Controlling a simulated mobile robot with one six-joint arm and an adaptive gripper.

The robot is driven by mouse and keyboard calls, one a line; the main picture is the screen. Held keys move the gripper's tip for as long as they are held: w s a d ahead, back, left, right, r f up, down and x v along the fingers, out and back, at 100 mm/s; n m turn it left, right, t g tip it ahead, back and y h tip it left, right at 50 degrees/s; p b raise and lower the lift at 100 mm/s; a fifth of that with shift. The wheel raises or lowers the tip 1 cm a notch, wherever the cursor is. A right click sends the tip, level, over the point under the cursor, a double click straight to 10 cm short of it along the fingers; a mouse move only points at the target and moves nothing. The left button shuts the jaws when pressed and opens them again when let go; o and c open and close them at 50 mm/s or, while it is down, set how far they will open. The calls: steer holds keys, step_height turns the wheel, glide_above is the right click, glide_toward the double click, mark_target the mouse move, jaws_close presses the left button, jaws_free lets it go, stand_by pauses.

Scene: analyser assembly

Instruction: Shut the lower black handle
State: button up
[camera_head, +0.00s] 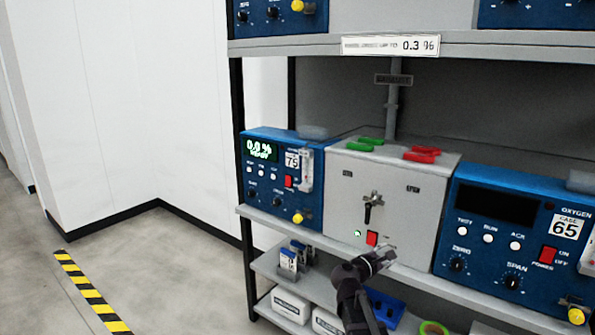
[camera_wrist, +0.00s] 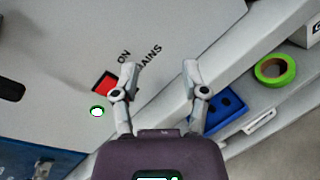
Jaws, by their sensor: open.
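The black handle (camera_head: 368,212) is on the front of the grey box in the head view. It hangs down and slightly left from a silver fitting (camera_head: 373,197). A dark rounded piece (camera_wrist: 11,90) at the left edge of the wrist view may be part of this handle; I cannot tell for sure. My gripper (camera_head: 388,256) is below and to the right of the handle, near the lower front of the box and apart from the handle. In the wrist view my gripper (camera_wrist: 160,72) has its two fingers spread, with nothing between them.
The red mains switch (camera_wrist: 105,87) and a lit green indicator (camera_wrist: 97,111) are close to my left finger. Blue analysers stand left (camera_head: 311,215) and right (camera_head: 483,225) of the grey box (camera_head: 410,215). A lower shelf holds a blue tray (camera_wrist: 222,110) and green tape roll (camera_wrist: 270,69).

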steer(key=s+f+m+g, duration=0.1)
steer(key=m, duration=0.1)
steer(key=s+d+f+m+g+y, duration=0.1)
steer(key=s+f, duration=0.1)
steer(key=s+f+m+g, duration=0.1)
steer(key=s+f+m, duration=0.1)
steer(key=shift+s+d+m+g+y, duration=0.1)
steer(key=shift+d+m+g+y, duration=0.2)
steer(key=shift+d+g+y, duration=0.1)
steer(key=s+a+f+m+g+y+p, duration=0.1)
steer(key=s+a+f+m+g+y, duration=0.1)
steer(key=s+a+f+m+y, duration=0.3)
steer(key=s+a+f+m+g+y, duration=0.1)
steer(key=s+a+m+g+y, duration=0.15)
steer(key=s, duration=0.45)
steer(key=s+a+f+m+g+y+p, duration=0.1)
steer(key=s+a+f+m+g+y, duration=0.2)
steer(key=s+a+f+m+y, duration=0.15)
step_height(320, 180, up, 24)
steer(key=d+p, duration=0.1)
steer(key=p, duration=2.2)
steer(key=shift+s+r+h+p, duration=0.2)
steer(key=shift+s+h+p, duration=0.15)
steer(key=shift+h+p, duration=0.05)
steer(key=shift+d, duration=0.1)
